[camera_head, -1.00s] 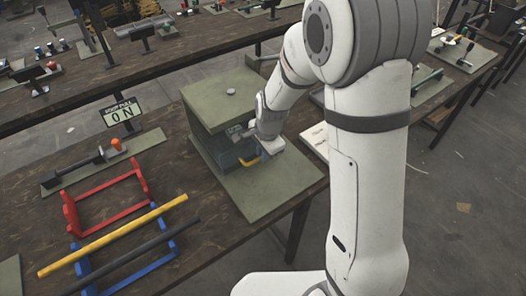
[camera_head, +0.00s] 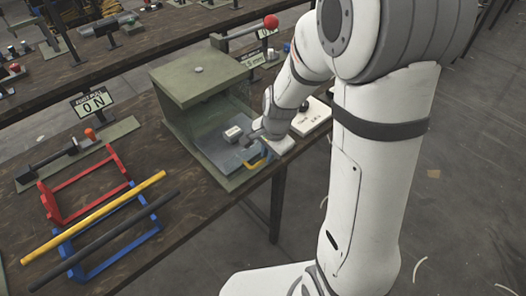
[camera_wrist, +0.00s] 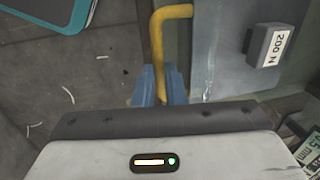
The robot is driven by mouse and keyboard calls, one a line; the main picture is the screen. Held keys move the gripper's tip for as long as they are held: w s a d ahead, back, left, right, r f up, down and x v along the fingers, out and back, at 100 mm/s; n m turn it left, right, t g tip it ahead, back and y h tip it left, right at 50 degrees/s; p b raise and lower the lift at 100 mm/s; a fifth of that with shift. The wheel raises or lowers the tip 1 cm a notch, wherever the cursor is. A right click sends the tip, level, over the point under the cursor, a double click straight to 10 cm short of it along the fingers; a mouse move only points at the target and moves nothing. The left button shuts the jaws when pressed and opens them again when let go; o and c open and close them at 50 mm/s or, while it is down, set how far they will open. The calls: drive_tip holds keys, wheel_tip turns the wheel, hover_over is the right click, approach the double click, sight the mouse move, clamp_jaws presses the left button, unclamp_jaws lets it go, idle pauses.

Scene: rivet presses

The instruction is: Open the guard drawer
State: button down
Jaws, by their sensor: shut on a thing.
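The guard drawer (camera_head: 210,150) is a grey tray sliding from a grey-green box (camera_head: 200,92). It stands well out of the box's open front, over the base plate. A small block (camera_head: 232,134) lies on it; in the wrist view this block (camera_wrist: 268,45) reads "200 N". The drawer's yellow handle (camera_head: 264,162) is at its front edge. In the wrist view the handle (camera_wrist: 158,48) runs down between the blue fingers of my gripper (camera_wrist: 160,88), which is shut on it. In the head view, my wrist partly hides the handle and fingers.
A red frame (camera_head: 52,205), a blue frame (camera_head: 150,232), a yellow bar (camera_head: 95,218) and a black bar (camera_head: 110,240) lie left on the bench. A sign reading "ON" (camera_head: 94,103) stands behind them. A white card (camera_head: 312,118) lies right of the box. Floor is open in front.

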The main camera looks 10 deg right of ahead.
drive_tip(key=c, duration=1.5)
unclamp_jaws()
drive_tip(key=shift+r, duration=0.15)
drive_tip(key=r, duration=0.5)
drive_tip(key=s+r, duration=0.1)
drive_tip(key=r, duration=0.1)
drive_tip(key=shift+d+r, duration=0.2)
drive_tip(key=shift+d, duration=0.15)
